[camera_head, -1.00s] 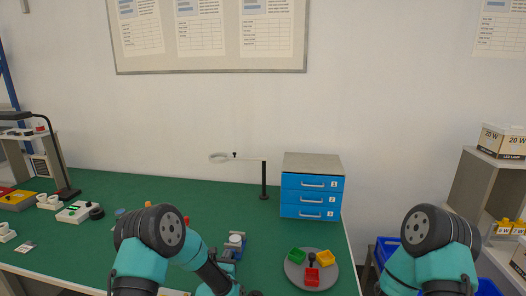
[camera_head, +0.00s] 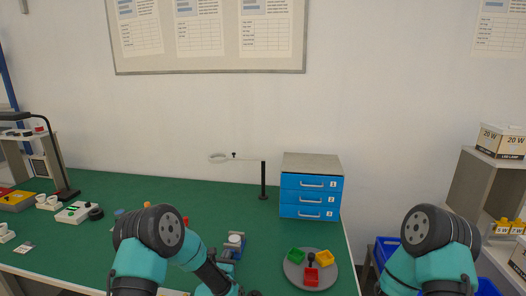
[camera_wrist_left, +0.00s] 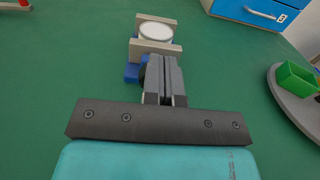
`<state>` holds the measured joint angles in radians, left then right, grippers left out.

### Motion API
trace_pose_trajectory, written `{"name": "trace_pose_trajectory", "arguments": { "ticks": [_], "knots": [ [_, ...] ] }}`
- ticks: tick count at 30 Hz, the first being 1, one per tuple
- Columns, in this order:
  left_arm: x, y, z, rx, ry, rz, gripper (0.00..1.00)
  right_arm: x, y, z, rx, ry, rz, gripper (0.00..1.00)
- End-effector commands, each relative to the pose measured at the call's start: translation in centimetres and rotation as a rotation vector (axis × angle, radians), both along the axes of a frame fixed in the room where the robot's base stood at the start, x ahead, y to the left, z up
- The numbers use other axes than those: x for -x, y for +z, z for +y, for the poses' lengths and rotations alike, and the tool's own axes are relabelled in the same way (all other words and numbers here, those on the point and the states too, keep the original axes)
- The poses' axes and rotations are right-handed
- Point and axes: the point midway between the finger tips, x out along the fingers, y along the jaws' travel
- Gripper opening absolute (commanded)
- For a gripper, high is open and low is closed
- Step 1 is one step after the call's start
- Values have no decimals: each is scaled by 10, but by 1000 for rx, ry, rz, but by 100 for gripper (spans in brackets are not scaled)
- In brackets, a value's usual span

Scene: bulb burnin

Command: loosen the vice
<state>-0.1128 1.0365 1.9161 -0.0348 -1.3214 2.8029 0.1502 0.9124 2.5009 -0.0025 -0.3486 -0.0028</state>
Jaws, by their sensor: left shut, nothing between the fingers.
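The vice (camera_head: 236,241) stands on the green bench top, right of my left forearm. It has a blue body and pale grey jaws, with a round white-topped piece between the jaws. In the left wrist view the vice (camera_wrist_left: 133,72) is just beyond my left gripper (camera_wrist_left: 163,62). The gripper's two grey fingers are together with nothing between them, and their tips overlap the near side of the vice. The fingers hide that side and its handle, and I cannot tell whether they touch it. My right gripper is out of view; only the right arm shows.
A round grey tray (camera_head: 330,281) with green, yellow and red bins lies right of the vice. A blue drawer unit (camera_head: 311,196) and a ring on a black stand (camera_head: 263,181) are behind. A black lamp (camera_head: 62,165) and small fixtures stand at left. The bench's middle back is clear.

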Motion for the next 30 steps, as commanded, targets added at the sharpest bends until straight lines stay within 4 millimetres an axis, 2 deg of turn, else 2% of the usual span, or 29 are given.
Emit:
{"name": "trace_pose_trajectory", "arguments": {
  "ticks": [1, 30],
  "knots": [
    [-7, -2, 3, -3, 3, -2, 0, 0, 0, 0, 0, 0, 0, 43],
    [-4, 12, 4, -2, 5, -11, 0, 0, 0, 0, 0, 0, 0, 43]
  ]
}}
